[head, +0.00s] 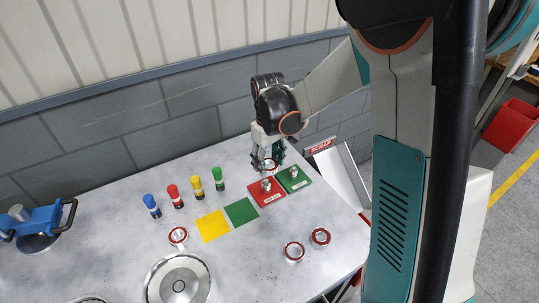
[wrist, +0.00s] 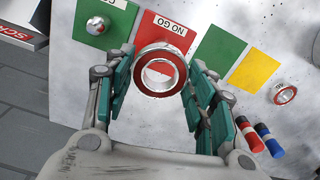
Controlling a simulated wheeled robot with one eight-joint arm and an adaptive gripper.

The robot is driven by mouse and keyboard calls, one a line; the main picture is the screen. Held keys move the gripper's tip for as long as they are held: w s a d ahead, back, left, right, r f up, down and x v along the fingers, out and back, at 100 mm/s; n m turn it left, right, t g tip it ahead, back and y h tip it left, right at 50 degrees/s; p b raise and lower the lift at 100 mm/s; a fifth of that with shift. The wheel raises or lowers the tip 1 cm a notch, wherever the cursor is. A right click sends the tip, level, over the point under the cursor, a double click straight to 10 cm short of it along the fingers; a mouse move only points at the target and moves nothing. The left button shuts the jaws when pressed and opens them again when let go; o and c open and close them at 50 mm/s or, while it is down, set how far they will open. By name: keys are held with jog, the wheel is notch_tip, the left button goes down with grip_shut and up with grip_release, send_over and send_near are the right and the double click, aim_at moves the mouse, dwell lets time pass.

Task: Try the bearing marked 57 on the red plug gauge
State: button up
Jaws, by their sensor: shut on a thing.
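My gripper (wrist: 162,75) is shut on a bearing (wrist: 160,50), a metal ring with a red face, held between the fingertips. No number is legible on it. In the head view my gripper (head: 268,156) holds the bearing (head: 270,165) above and just behind the red plug gauge. That gauge is a red plate (head: 268,197) with an upright metal plug (head: 266,185). In the wrist view the red plate (wrist: 171,23) reads NO GO; the held bearing covers part of it, and its plug cannot be made out clearly.
A green plate (head: 301,185) with a plug stands right of the red one. Loose bearings lie at front right (head: 294,252), (head: 320,236) and near the round metal part (head: 160,284). Coloured cylinders (head: 175,197) stand left. A scrap chute (head: 341,172) is beyond the right edge.

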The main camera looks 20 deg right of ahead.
aim_at(266, 180)
jog(key=shift+w+a+f, duration=0.2)
jog(key=shift+w+a, duration=0.2)
jog(key=shift+f+b, duration=1.9)
jog(key=shift+f, duration=0.85)
jog(key=shift+s+f+b, duration=0.1)
jog(key=shift+f+b, duration=0.35)
jog(key=shift+b, duration=0.2)
jog(key=o, duration=1.8)
jog(key=shift+o, duration=0.2)
jog(key=shift+r, duration=0.15)
notch_tip(266, 180, up, 9)
jog(key=p, duration=0.6)
